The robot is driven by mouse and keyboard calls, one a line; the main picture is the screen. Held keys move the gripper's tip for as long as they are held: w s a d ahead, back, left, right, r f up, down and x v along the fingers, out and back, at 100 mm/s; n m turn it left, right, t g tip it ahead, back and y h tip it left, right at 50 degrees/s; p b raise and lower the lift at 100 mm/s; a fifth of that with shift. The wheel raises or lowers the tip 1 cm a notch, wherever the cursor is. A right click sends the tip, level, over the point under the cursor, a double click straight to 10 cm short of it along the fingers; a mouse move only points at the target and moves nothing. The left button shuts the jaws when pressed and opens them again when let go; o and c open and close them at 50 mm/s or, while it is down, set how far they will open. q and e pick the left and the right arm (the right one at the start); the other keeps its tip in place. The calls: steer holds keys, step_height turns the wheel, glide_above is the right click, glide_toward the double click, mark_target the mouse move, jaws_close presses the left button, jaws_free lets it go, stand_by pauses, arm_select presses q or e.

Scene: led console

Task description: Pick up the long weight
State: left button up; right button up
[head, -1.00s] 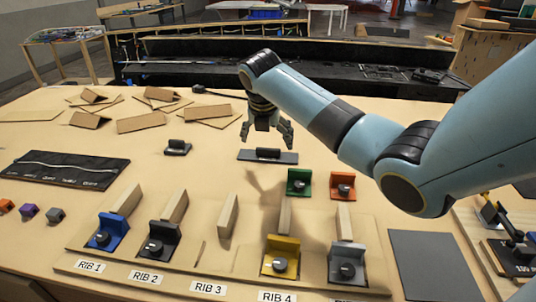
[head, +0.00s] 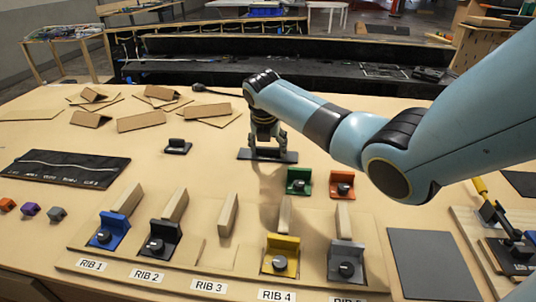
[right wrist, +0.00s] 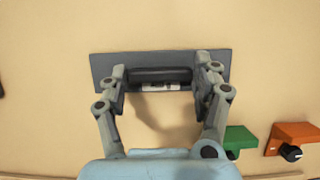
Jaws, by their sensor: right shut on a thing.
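The long weight (head: 289,156) is a dark grey flat bar with a raised black grip along its middle. It lies on the table behind the green clamp. My right gripper (head: 267,152) is down at it, its fingers on the two ends of the raised grip. In the right wrist view the long weight (right wrist: 105,70) lies crosswise, with my right gripper (right wrist: 162,80) shut on its grip and a small pale label showing below the grip. The weight appears to rest on the table. My left gripper is not in view.
A short weight (head: 177,147) stands to the left. Green (head: 299,182) and orange (head: 342,185) clamps are close in front. The rib board (head: 215,255) with several clamps fills the front. Cardboard pieces (head: 141,121) lie at the back left.

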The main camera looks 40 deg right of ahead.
steer(key=c, duration=0.7)
steer(key=shift+c, duration=0.4)
steer(key=shift+r, duration=0.15)
